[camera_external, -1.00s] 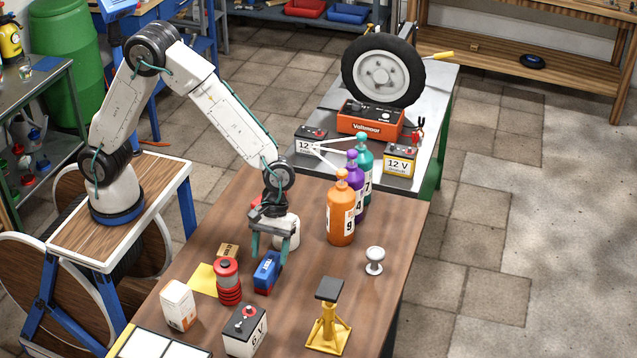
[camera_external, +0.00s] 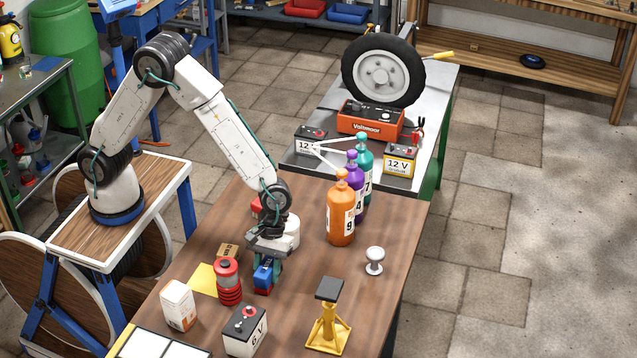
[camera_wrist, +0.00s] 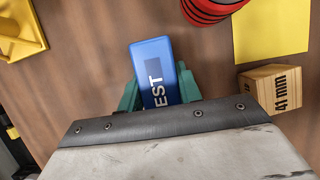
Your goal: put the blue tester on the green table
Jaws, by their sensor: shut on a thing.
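The blue tester (camera_external: 263,276) stands on the brown wooden table, just right of the red ribbed cylinder. My gripper (camera_external: 266,268) is over it with green fingers on both of its sides, shut on it. In the wrist view the tester (camera_wrist: 153,66) shows its blue face with part of the word "TEST", between the green fingers (camera_wrist: 156,92). The tester seems to rest on the table; I cannot tell if it is lifted. The green table (camera_external: 433,183), with a grey top and green legs, stands behind the brown table.
The green table holds a tyre (camera_external: 383,72), an orange Voltmaor box (camera_external: 370,119) and two 12 V batteries. Orange (camera_external: 341,216), purple and teal bottles stand on the brown table toward it. A red ribbed cylinder (camera_external: 228,283), a 6 V battery (camera_external: 245,330) and a yellow stand (camera_external: 328,325) are nearby.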

